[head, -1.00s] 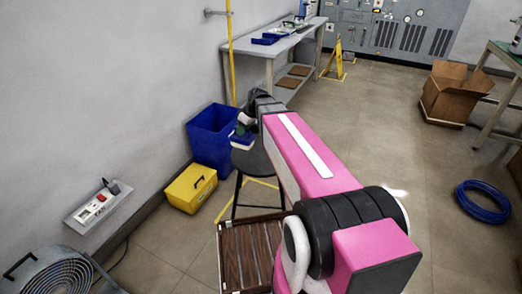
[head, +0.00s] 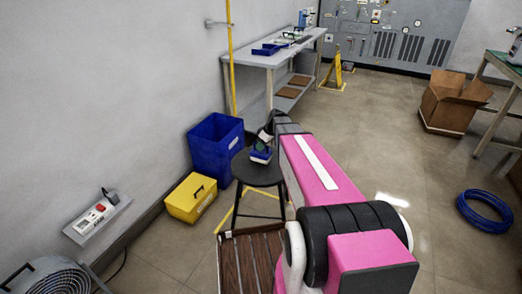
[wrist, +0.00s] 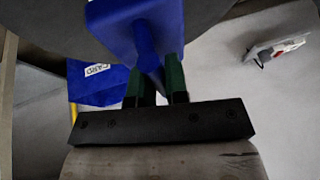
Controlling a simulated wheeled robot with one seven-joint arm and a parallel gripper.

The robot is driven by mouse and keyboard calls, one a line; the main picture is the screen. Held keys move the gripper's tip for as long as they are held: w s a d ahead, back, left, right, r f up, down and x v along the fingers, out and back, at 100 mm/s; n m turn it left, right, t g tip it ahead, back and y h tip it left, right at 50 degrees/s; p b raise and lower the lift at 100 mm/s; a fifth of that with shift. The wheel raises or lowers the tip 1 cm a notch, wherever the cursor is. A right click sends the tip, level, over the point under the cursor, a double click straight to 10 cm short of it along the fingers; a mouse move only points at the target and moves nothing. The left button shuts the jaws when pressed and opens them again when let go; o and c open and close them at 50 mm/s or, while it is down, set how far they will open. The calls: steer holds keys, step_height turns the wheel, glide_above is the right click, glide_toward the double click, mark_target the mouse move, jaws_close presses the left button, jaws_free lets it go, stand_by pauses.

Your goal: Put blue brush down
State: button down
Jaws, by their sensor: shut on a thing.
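My gripper (head: 264,144) is shut on the blue brush (head: 261,155), over the seat of a dark round stool (head: 244,173). In the wrist view the gripper's two green fingers (wrist: 157,85) close on the middle ridge or handle of the blue brush (wrist: 143,32). The dark stool seat (wrist: 45,25) fills the top of that view behind the brush. I cannot tell whether the brush touches the seat. The far end of the brush is cut off in the wrist view.
A blue bin (head: 214,146) and a yellow box (head: 190,199) stand left of the stool by the wall. A brown slatted crate (head: 246,262) is on the floor in front. A grey bench (head: 275,60) stands behind.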

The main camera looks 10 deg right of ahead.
steer(key=shift+f, duration=1)
steer(key=shift+f, duration=0.1)
steer(key=c, duration=1.1)
jaws_free()
steer(key=v, duration=1.2)
steer(key=s+a+f+m+h, duration=0.1)
steer(key=s+f+m, duration=0.2)
steer(key=s, duration=0.3)
steer(key=s+a+f+m+h, duration=0.2)
steer(key=s+f+m, duration=0.1)
steer(key=s, duration=0.4)
steer(key=s+a+f+m+g+h, duration=0.1)
steer(key=s+a+f+m+h, duration=0.1)
steer(key=s, duration=0.5)
steer(key=shift+s+f+m, duration=0.15)
steer(key=shift+f+m, duration=0.35)
steer(key=shift+m, duration=0.7)
